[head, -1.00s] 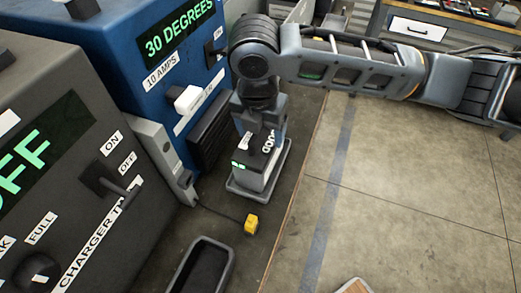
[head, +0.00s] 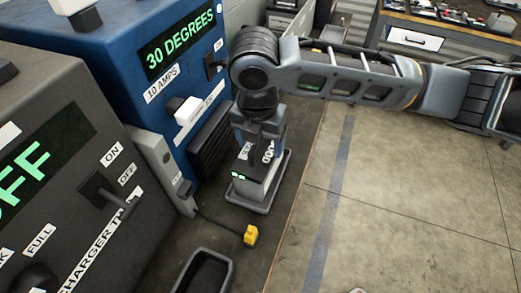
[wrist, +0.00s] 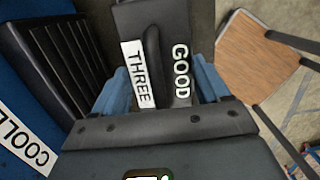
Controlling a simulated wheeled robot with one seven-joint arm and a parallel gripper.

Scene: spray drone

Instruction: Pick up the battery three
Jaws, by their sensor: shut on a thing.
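Battery three (head: 258,183) is a grey and black block with small green lights. It stands upright in a shallow grey tray (head: 262,208) beside the blue machine. In the wrist view the battery (wrist: 127,18) shows its "THREE" and "GOOD" labels on either side of a black handle. My gripper (head: 262,138) points down over its top. In the wrist view the blue fingers of my gripper (wrist: 160,85) sit on both sides of the labelled handle area, shut on it. The head view does not clearly show any gap between battery and tray.
The blue machine (head: 120,45) reading "30 DEGREES" and a black vent (head: 211,138) stand close left. The grey charger (head: 60,140) is nearer. A yellow plug (head: 250,235) on a cable and an empty dark tray (head: 205,272) lie in front. Open floor (head: 420,190) is right.

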